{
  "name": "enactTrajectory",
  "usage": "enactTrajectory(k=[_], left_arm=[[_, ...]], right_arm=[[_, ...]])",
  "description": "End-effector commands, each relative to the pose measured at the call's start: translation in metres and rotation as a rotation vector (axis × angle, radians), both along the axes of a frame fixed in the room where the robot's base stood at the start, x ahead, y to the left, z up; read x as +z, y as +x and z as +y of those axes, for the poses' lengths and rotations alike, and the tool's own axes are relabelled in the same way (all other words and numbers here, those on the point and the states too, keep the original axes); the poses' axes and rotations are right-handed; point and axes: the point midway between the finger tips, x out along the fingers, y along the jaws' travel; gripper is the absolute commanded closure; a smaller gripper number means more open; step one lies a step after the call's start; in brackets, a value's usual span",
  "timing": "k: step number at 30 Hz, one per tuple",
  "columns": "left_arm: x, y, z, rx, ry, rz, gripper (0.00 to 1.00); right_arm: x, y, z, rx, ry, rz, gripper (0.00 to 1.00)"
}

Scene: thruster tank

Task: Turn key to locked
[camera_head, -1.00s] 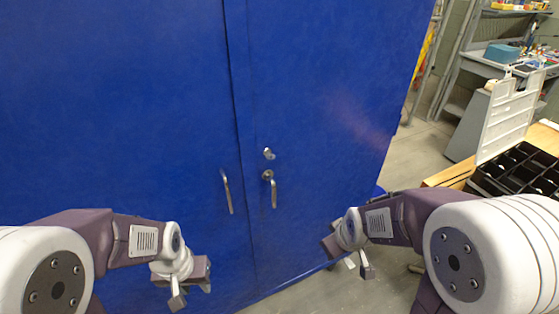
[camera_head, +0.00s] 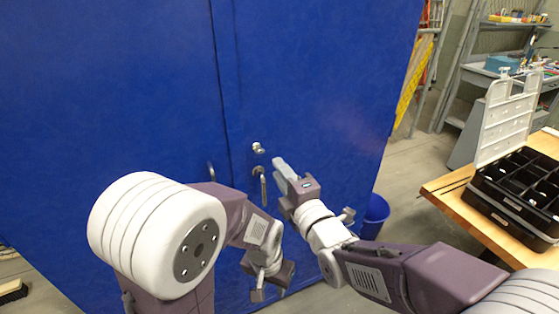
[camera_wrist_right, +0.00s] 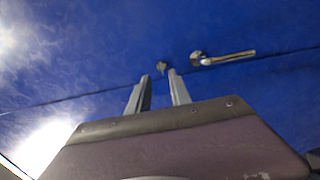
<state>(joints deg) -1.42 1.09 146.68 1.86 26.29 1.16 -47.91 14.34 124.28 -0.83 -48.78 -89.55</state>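A small metal key lock (camera_head: 258,148) sits on the right door of the blue cabinet (camera_head: 310,80), just above that door's handle (camera_head: 263,185). The lock also shows in the right wrist view (camera_wrist_right: 162,66), just beyond and between my right fingertips, with the handle (camera_wrist_right: 222,58) to its right. Whether a key is in it is too small to tell. My right gripper (camera_head: 280,164) is raised toward the lock, right of it in the head view, with fingers apart and nothing between them. My left gripper (camera_head: 269,294) hangs low before the cabinet, fingers apart and empty.
The left door's handle (camera_head: 211,170) is partly hidden by my left arm. A blue bin (camera_head: 376,212) stands on the floor right of the cabinet. A wooden table (camera_head: 450,195) with a black compartment case (camera_head: 515,190) is at the right. Shelving stands behind.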

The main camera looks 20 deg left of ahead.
Motion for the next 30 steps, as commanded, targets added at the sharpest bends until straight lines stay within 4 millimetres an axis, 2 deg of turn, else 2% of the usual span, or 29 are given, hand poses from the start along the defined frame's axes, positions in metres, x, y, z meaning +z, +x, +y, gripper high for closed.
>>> enactTrajectory(k=[3, 7, 19, 24, 30], left_arm=[[-0.001, 0.0, 0.0, 0.0, 0.0, 0.0, 0.64], [0.001, 0.0, 0.0, 0.0, 0.0, 0.0, 0.64], [0.019, 0.0, 0.0, 0.0, 0.0, 0.0, 0.64], [0.02, 0.0, 0.0, 0.0, 0.0, 0.0, 0.64], [0.019, 0.0, 0.0, 0.0, 0.0, 0.0, 0.64]], right_arm=[[-0.002, -0.009, 0.008, 0.022, 0.0, 0.001, 0.75], [-0.001, -0.004, 0.012, 0.02, -0.002, 0.003, 0.75], [0.0, 0.045, 0.068, 0.018, -0.001, 0.003, 0.75], [-0.001, 0.051, 0.075, 0.018, -0.001, 0.003, 0.75], [-0.002, 0.051, 0.075, 0.018, -0.001, 0.003, 0.75]])
